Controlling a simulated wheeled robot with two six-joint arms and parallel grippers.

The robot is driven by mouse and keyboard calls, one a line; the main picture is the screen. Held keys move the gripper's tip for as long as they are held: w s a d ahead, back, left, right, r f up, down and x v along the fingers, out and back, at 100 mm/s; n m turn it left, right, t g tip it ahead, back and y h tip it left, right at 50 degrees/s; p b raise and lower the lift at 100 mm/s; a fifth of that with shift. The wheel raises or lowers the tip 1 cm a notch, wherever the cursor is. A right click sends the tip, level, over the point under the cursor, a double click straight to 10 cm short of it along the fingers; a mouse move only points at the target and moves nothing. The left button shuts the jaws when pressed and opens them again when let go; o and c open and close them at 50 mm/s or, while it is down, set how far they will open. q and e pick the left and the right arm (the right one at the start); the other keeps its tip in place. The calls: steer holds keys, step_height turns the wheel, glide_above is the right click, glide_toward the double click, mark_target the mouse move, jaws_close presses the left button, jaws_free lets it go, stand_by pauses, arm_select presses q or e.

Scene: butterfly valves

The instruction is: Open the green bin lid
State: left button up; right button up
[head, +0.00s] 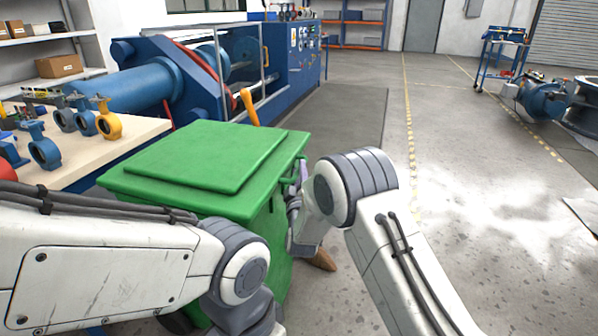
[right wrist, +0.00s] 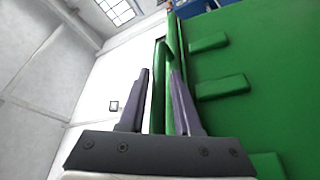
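The green bin (head: 262,235) stands in front of me with its flat green lid (head: 205,160) lying shut on top. My right gripper (head: 300,178) is at the right side of the bin by the lid's edge, mostly hidden behind my own wrist. In the right wrist view its two purple-grey fingers (right wrist: 161,100) stand apart. A green edge of the bin or lid (right wrist: 168,50) shows between them, close to the right-hand finger; I cannot tell whether they touch. My left arm crosses the lower left of the head view, and its gripper is out of view.
A workbench (head: 130,130) with blue valves and a yellow valve (head: 108,122) stands to the left. A blue machine (head: 190,80) is behind the bin. An orange handle (head: 249,106) rises behind the lid. Open floor (head: 470,170) lies to the right.

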steer(key=shift+w+r, duration=0.1)
steer(key=shift+w, duration=0.35)
jaws_close()
stand_by(1.1)
